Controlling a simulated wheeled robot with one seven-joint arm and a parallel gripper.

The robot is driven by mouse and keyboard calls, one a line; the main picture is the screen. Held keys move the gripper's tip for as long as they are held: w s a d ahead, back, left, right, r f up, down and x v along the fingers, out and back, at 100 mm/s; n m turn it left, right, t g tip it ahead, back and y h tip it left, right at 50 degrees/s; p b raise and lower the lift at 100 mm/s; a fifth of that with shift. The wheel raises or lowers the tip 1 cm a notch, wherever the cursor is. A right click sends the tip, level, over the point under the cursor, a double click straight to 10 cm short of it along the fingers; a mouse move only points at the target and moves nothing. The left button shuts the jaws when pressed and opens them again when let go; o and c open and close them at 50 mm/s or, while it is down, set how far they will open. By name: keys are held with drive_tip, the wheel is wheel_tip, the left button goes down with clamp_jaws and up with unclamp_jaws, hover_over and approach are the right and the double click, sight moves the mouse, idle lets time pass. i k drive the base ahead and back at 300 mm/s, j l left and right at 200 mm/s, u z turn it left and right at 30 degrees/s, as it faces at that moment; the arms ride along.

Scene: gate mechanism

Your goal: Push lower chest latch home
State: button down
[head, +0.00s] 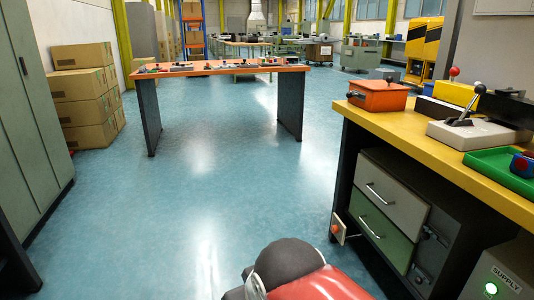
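A drawer chest stands under the yellow workbench at the right, with a cream upper drawer (395,187) and a green lower drawer (383,226), each with a bar handle. Small dark fittings show on the chest's right side, one higher (430,235) and one lower (417,277). The lower one may be the lower latch; it is too small to tell whether it is in or out. My gripper is not in view. A red and dark grey part of my arm shows at the bottom middle.
A small plate with an orange knob (337,230) sticks out at the chest's left. A supply box (496,281) with a green light stands at bottom right. The yellow bench top (402,128) holds an orange box and a lever unit. An orange table (215,70) stands farther back. The middle floor is clear.

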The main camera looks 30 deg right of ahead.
sight(418, 281)
drive_tip(key=k+l+z, duration=0.15)
drive_tip(key=z, duration=1.8)
